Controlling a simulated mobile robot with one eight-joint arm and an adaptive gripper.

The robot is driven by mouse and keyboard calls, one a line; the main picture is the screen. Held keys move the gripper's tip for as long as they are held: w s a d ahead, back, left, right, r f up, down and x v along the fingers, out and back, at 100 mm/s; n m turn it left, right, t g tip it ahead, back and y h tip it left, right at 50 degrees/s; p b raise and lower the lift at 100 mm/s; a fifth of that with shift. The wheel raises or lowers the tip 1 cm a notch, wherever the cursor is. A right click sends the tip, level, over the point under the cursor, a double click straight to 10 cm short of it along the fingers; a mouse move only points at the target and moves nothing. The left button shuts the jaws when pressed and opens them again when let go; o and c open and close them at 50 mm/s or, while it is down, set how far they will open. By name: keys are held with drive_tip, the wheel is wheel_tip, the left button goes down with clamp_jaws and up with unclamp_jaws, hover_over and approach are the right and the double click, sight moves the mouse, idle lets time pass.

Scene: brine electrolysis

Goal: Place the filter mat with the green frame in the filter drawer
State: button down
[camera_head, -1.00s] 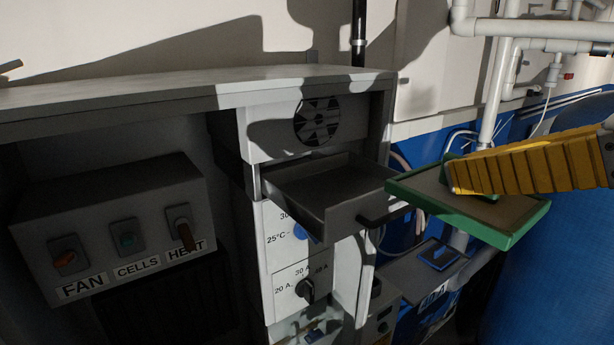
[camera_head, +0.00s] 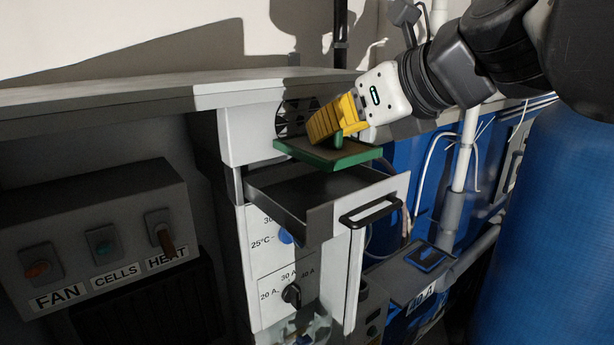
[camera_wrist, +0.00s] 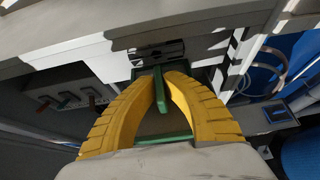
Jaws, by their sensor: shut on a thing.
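The filter mat with the green frame (camera_head: 358,158) is held above the open filter drawer (camera_head: 319,222) in the head view, apart from it. My gripper (camera_head: 338,134) has yellow fingers shut on the mat's green handle. In the wrist view the fingers (camera_wrist: 161,92) close on the green handle, with the green-edged mat (camera_wrist: 176,138) beneath them. The drawer is pulled out, and its visible inside looks empty. The mat hides part of the drawer's rear and of the cabinet front.
A round fan grille (camera_head: 291,118) is in the cabinet front behind the mat. The worktop (camera_head: 150,97) overhangs the cabinet. A control box with FAN, CELLS and HEAT switches (camera_head: 102,247) stands at left. A blue barrel (camera_head: 550,230) stands at right.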

sight(358, 163)
drive_tip(key=f, duration=0.1)
drive_tip(key=f+b, duration=0.1)
drive_tip(key=shift+s+d+f, duration=0.1)
drive_tip(key=shift+s+f, duration=0.2)
drive_tip(key=shift+f, duration=0.05)
drive_tip(key=f+b, duration=0.2)
drive_tip(key=f, duration=0.1)
drive_tip(key=f+b, duration=0.1)
drive_tip(key=shift+w+f, duration=0.15)
drive_tip(key=shift+w, duration=0.15)
drive_tip(key=shift+w+a, duration=0.15)
drive_tip(key=shift+a, duration=0.05)
drive_tip(key=c, duration=1.6)
unclamp_jaws()
drive_tip(key=b+v, duration=0.1)
drive_tip(key=v, duration=1.1)
